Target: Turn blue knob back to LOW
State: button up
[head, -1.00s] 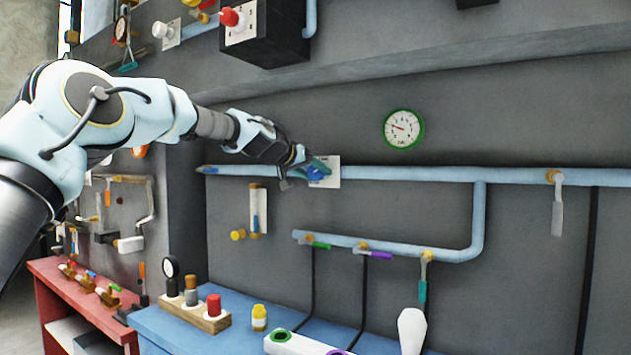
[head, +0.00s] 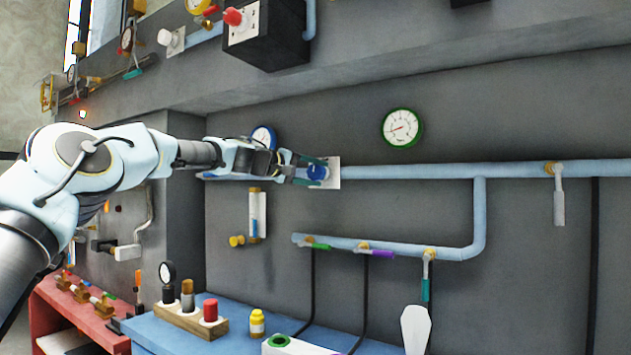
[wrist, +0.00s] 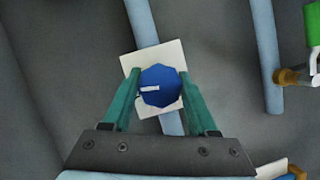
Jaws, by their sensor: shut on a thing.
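The blue knob (head: 317,172) sits on a white plate (head: 334,174) on the light blue pipe along the wall. In the wrist view the blue knob (wrist: 160,86) is faceted, with a white pointer mark aimed to the left. The white plate (wrist: 139,62) looks tilted behind it; I cannot read any LOW marking. My gripper (head: 312,171) has teal fingers and reaches the knob from the left. In the wrist view my gripper (wrist: 160,92) has one finger on each side of the knob, shut on it.
A green-rimmed gauge (head: 402,128) hangs on the wall to the right of the knob. A blue-rimmed gauge (head: 264,138) is just behind my arm. Below are a lower pipe (head: 385,245) with several coloured valve handles and a blue bench (head: 160,333). The wall around the knob is mostly clear.

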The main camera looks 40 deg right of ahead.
jog(key=shift+f+n+b, duration=0.1)
jog(key=shift+n+b, duration=0.4)
jog(key=shift+n, duration=0.2)
jog(key=shift+h, duration=0.3)
jog(key=o, duration=1.4)
jog(key=shift+w+a+r+b, duration=0.2)
jog(key=shift+a+b, duration=0.7)
jog(key=shift+a, duration=0.9)
jog(key=shift+w+a+r+b, duration=0.1)
jog(key=shift+w+a+b, duration=0.15)
jog(key=shift+a+b, duration=1.1)
jog(key=shift+w+a+r+b, duration=0.2)
jog(key=shift+a+b, duration=0.25)
jog(key=shift+a, duration=1.75)
jog(key=shift+w+f, duration=0.1)
jog(key=shift+f, duration=0.05)
